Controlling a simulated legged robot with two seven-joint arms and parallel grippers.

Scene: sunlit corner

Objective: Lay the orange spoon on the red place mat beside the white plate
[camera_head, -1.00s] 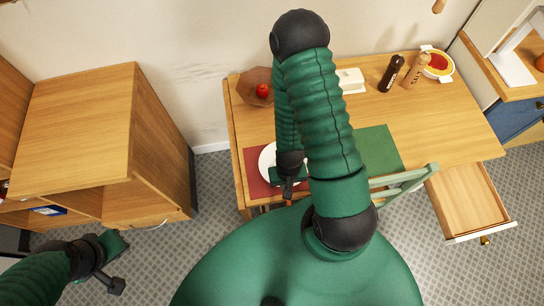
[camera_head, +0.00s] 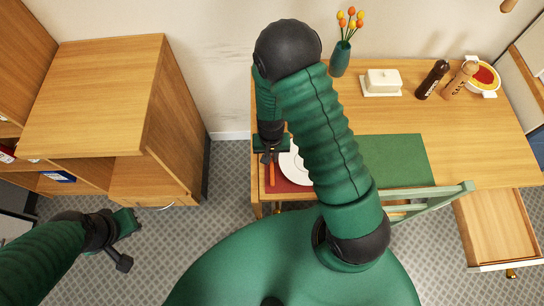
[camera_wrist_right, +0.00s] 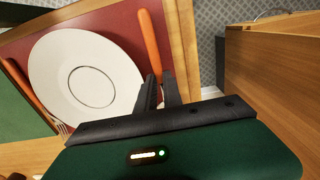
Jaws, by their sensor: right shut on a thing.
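The white plate (camera_head: 291,167) sits on the red place mat (camera_head: 291,187) near the table's left end. The plate (camera_wrist_right: 84,75) and mat (camera_wrist_right: 112,24) also show in the right wrist view. My right gripper (camera_head: 268,158) is at the plate's left side, shut on the orange spoon (camera_head: 271,174). In the right wrist view the spoon's orange handle (camera_wrist_right: 149,40) runs from the fingers (camera_wrist_right: 160,92) over the mat, beside the plate. The spoon's bowl is hidden; I cannot tell whether the spoon touches the mat. My left gripper (camera_head: 128,238) is low at the left, off the table; its opening is unclear.
An orange-handled fork (camera_wrist_right: 30,92) lies on the plate's other side. A green mat (camera_head: 390,160), butter dish (camera_head: 382,82), vase of tulips (camera_head: 341,58), mills (camera_head: 432,79) and a red-filled dish (camera_head: 484,77) are on the table. An open drawer (camera_head: 497,225) juts out right. A wooden cabinet (camera_head: 95,95) stands left.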

